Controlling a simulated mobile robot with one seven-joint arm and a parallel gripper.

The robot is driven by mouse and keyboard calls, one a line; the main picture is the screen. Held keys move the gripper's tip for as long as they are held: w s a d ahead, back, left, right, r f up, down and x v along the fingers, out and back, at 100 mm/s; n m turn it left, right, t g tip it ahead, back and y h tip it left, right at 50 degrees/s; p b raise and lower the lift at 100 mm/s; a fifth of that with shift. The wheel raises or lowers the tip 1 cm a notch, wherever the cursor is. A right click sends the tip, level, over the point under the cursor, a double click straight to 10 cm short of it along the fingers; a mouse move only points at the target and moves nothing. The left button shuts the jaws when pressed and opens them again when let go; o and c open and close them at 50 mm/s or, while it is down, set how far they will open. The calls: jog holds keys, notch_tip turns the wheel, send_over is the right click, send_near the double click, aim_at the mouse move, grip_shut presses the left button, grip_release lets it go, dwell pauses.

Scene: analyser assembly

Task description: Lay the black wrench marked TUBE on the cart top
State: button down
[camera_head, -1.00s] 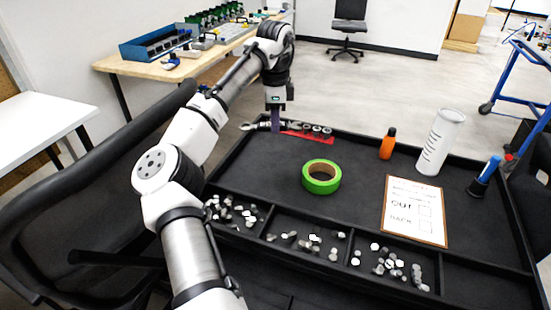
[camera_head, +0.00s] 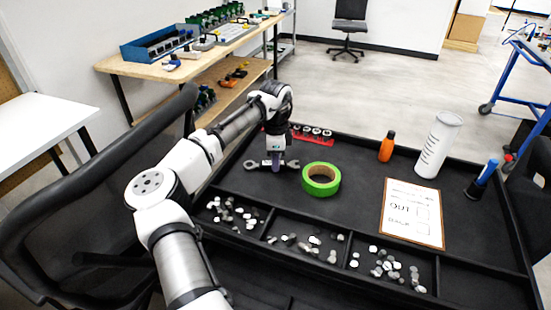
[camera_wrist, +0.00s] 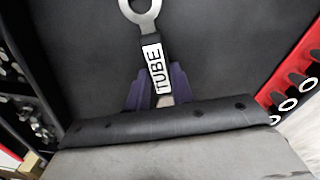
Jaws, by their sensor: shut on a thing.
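The black wrench marked TUBE (camera_wrist: 153,60) has a bare metal ring end and a white label in the wrist view. My gripper (camera_wrist: 160,83) is shut on its handle with purple fingers. In the head view my gripper (camera_head: 276,166) points down over the left part of the black cart top (camera_head: 262,190). The wrench (camera_head: 252,164) lies level across the fingers, its metal ends showing on both sides. It is at or just above the surface; I cannot tell whether it touches. The fingers hide part of the handle.
A green tape roll (camera_head: 321,179) lies close to the right of my gripper. A red holder (camera_head: 312,137) with several rings is behind it. Bins of metal parts (camera_head: 310,247) line the front.

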jog(key=shift+f, duration=0.15)
jog(key=c, duration=1.2)
grip_release()
notch_tip(320, 180, up, 12)
jog(key=b, duration=0.1)
jog(key=shift+r, duration=0.2)
